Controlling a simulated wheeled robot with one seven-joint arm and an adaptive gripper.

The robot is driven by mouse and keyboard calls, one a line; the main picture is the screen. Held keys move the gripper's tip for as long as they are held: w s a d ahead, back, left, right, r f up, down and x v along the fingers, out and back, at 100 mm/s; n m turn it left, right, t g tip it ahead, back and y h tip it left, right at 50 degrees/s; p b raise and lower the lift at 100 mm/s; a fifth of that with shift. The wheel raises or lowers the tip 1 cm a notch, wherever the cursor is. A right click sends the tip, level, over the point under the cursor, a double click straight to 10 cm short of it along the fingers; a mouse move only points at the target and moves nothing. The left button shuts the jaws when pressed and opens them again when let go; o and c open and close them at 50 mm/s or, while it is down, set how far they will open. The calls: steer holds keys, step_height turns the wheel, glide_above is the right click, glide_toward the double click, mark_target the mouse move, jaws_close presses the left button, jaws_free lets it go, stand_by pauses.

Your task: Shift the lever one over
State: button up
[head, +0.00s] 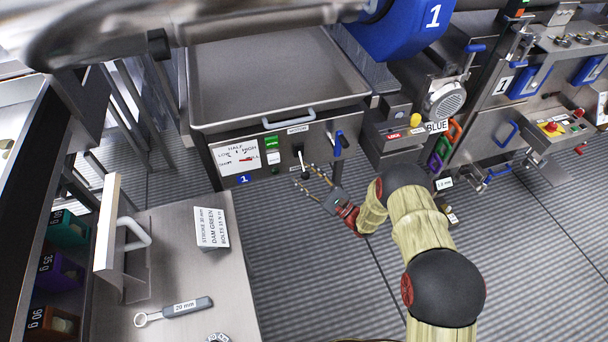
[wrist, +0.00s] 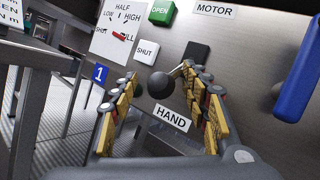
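A lever with a black ball knob (wrist: 161,85) and a short metal rod stands out from the grey front panel above a HAND label (wrist: 171,117). It also shows in the head view (head: 304,174). My gripper (wrist: 159,74) is open, with one finger on each side of the knob in the wrist view. The right finger's tip overlaps the rod there; I cannot tell whether it touches. In the head view my gripper (head: 309,175) is right at the lever. A white dial plate (head: 238,157) marked SHUT, LOW, HALF, HIGH and FULL has a red pointer (wrist: 119,37) near FULL.
A green OPEN button (head: 271,142) and a white SHUT button (wrist: 146,50) sit left of the lever. A blue handle (head: 338,144) stands close on its right. A steel tray (head: 270,115) is above. A steel table (head: 185,270) is at lower left.

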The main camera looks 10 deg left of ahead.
steer(key=shift+d, duration=0.2)
stand_by(0.3)
steer(key=shift+s+d+f, duration=0.1)
steer(key=shift+d, duration=0.1)
steer(key=v, duration=1.1)
steer(key=shift+f, duration=0.15)
steer(key=shift+s+d, duration=0.15)
